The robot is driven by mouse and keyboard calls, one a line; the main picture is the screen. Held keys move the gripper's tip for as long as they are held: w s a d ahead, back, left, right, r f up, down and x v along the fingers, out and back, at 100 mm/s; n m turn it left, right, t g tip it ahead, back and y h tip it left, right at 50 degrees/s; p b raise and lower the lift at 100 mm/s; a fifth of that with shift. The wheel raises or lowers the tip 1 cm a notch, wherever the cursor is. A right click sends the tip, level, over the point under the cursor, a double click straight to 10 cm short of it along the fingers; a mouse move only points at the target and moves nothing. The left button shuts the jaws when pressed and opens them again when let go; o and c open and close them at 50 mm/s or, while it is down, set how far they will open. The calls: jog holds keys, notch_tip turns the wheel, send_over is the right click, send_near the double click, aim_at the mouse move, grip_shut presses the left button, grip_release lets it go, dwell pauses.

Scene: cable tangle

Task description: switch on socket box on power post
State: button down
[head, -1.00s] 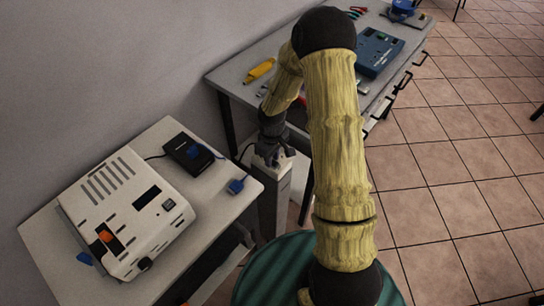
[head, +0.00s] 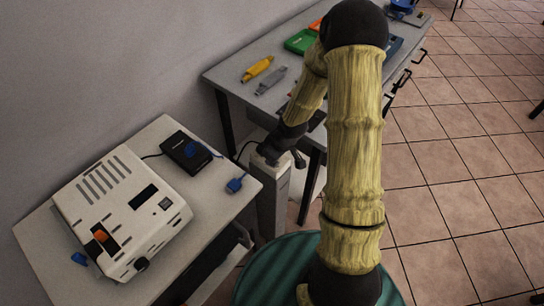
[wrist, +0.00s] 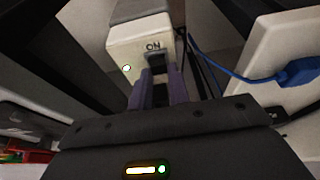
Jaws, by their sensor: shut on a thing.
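The power post (head: 268,205) is a pale upright column between the small table and the far bench. Its socket box shows in the wrist view (wrist: 128,45) as a cream box marked "ON", with a small bright light on its face. The dark switch (wrist: 157,59) sits just beneath that label. My gripper (wrist: 163,80) has its two purple-grey fingers closed at the switch, with their tips against it; the exact contact is partly hidden. In the head view, my gripper (head: 270,152) is at the top of the post, which the wrist partly covers.
The far bench (head: 235,85) carries a yellow tool (head: 257,68) and a green item (head: 300,42). Tiled floor is open at right.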

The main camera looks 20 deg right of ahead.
dwell(0.3)
jog(key=c, duration=1.3)
grip_release()
jog(key=p+v, duration=0.5)
jog(key=v, duration=1.2)
jog(key=shift+d+r+p, duration=0.1)
jog(key=shift+r+p, duration=0.1)
jog(key=shift+p, duration=0.1)
jog(key=shift+s, duration=0.1)
jog(key=s+a+r+m+p, duration=0.1)
jog(key=s+r+m, duration=0.1)
jog(key=s+r, duration=0.1)
jog(key=s+a+r+m+h+p, duration=0.1)
jog(key=s+r+m, duration=0.1)
jog(key=s+r, duration=0.1)
jog(key=s+a+r+m+h+p, duration=0.1)
jog(key=s+r+m+p, duration=0.1)
jog(key=s+r+m, duration=0.1)
jog(key=shift+s+v, duration=0.2)
jog(key=shift+v, duration=1)
jog(key=shift+a, duration=0.1)
